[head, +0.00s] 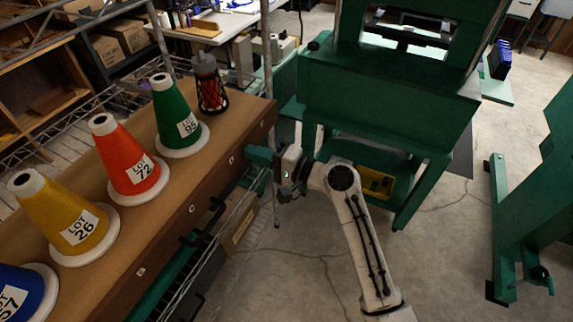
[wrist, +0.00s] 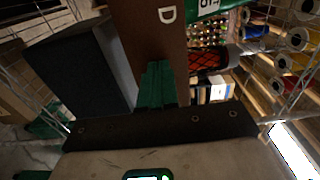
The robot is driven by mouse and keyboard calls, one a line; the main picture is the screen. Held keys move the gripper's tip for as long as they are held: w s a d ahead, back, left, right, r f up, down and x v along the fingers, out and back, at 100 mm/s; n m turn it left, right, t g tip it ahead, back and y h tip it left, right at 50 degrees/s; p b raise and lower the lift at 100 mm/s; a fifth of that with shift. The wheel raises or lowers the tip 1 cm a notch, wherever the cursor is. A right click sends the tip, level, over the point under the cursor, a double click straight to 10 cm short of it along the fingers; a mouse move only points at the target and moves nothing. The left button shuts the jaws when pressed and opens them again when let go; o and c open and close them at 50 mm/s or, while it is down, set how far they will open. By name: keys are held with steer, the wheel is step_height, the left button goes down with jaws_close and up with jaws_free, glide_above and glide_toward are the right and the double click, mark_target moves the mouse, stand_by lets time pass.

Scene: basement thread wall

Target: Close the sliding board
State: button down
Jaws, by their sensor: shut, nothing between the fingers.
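The brown wooden board (head: 160,222) at the left of the head view is most likely the sliding board. My gripper (head: 255,156) is at the far end of that front edge, near the D mark. Its green fingers (wrist: 157,85) are shut, empty and pointed at the brown face. I cannot tell whether they touch it. How far the board is pulled out is unclear.
Yellow (head: 62,222), orange (head: 128,160) and green (head: 178,115) cones stand on the board, with a red lantern-like thing (head: 210,85) behind. Black handles (head: 195,232) hang below its edge. A green machine (head: 385,110) stands behind my arm. The floor at right is partly clear.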

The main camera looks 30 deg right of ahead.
mark_target(223, 141)
steer(key=b+x, duration=0.1)
steer(key=x, duration=0.7)
steer(key=shift+w+a+b, duration=0.25)
steer(key=shift+b, duration=0.05)
steer(key=shift+w+a+r, duration=0.15)
steer(key=shift+w, duration=0.05)
steer(key=shift+r, duration=0.1)
steer(key=shift+s, duration=0.1)
